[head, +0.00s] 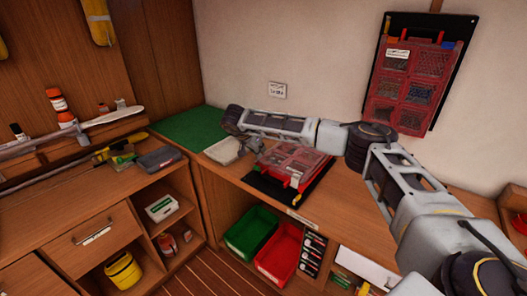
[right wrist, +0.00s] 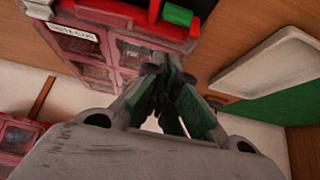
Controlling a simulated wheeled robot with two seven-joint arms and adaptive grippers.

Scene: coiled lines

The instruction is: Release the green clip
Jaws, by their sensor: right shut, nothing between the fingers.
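The green clip (right wrist: 178,15) is a small green block at the top edge of the right wrist view, on the edge of a red case (right wrist: 135,50) with clear compartments. A red clip (right wrist: 153,10) sits beside it. In the head view the red case (head: 297,158) lies on a black board on the bench; I cannot make out the green clip there. My right gripper (right wrist: 172,92) is shut and empty, its fingertips close to the case edge and apart from the clip in the picture. It also shows in the head view (head: 256,146), left of the case. My left gripper is not in view.
A pale tray (head: 224,151) and a green mat (head: 192,128) lie left of the case. A similar red case (head: 407,75) hangs on the wall. Green (head: 250,229) and red (head: 279,249) bins stand under the bench. The bench front, right of the case, is clear.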

